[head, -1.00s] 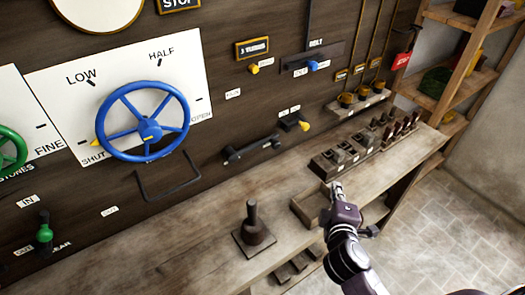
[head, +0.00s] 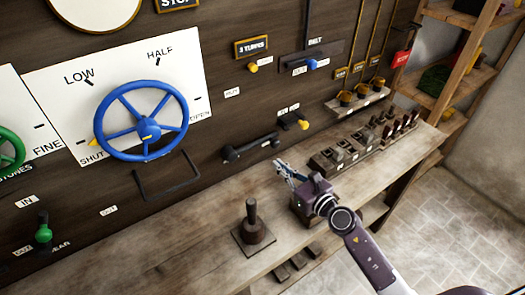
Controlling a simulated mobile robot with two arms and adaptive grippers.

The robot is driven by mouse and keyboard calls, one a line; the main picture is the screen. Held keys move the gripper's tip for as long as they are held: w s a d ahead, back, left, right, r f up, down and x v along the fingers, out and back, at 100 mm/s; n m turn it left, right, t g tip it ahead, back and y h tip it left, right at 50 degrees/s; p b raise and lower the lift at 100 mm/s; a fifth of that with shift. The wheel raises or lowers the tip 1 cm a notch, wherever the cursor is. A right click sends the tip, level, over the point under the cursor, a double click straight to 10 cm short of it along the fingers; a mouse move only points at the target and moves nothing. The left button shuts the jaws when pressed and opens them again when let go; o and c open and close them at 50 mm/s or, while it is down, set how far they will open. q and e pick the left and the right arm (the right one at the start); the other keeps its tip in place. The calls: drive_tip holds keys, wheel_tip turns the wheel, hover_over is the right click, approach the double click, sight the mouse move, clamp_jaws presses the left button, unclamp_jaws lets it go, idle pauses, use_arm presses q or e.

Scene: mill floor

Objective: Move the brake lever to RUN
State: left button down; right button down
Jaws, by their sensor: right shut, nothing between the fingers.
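No label that I can read marks the brake lever, so I cannot tell for sure which lever it is. A yellow-tipped lever (head: 303,125) sticks out from the wall panel, with small labels above it too blurred to read. To its left, a dark handle bar (head: 250,147) is fixed to the panel. My right gripper (head: 281,168) is shut and empty, over the bench, below and right of the dark bar and apart from it. My left gripper is out of view.
A blue handwheel (head: 148,128) stands out from the panel at left. A dark upright post (head: 252,222) stands on the bench (head: 150,246). Wooden trays of small parts (head: 340,157) lie right of my gripper. A shelf rack (head: 460,75) stands at far right.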

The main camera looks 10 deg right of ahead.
drive_tip(key=b+x, duration=0.1)
drive_tip(key=x, duration=0.9)
drive_tip(key=shift+r, duration=0.2)
idle(0.4)
drive_tip(key=shift+d+r+n+p, duration=0.1)
drive_tip(key=shift+r+n+p, duration=0.15)
drive_tip(key=shift+n+p, duration=0.05)
